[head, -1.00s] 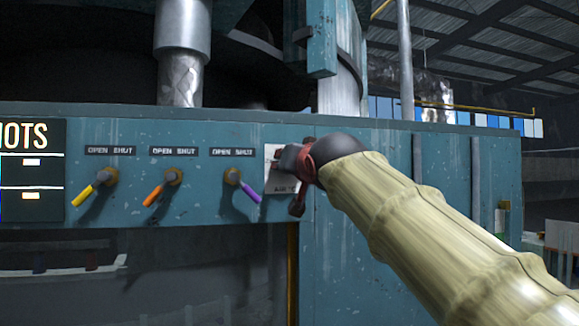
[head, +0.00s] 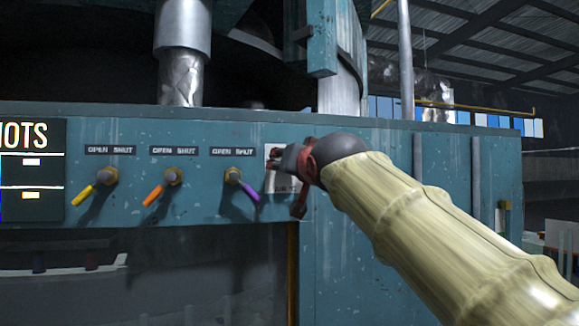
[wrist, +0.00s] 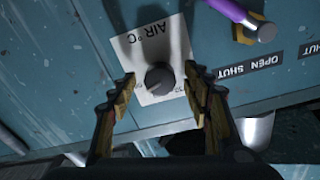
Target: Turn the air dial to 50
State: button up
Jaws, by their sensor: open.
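The air dial (wrist: 160,78) is a dark round knob on a white plate (wrist: 137,47) marked "AIR °C", upside down in the wrist view. My gripper (wrist: 160,82) is open, with one finger on each side of the dial; I cannot tell whether either finger touches it. In the head view my gripper (head: 284,160) is in front of the white plate (head: 273,184) and hides the dial. The scale figures and the dial's setting cannot be read.
Left of the plate on the blue panel (head: 345,245) are a purple lever (head: 248,192), an orange lever (head: 154,193) and a yellow lever (head: 84,194), under "OPEN SHUT" labels. The purple lever (wrist: 228,10) is close beside the plate in the wrist view.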

jog(key=v, duration=1.1)
jog(key=shift+s, duration=0.15)
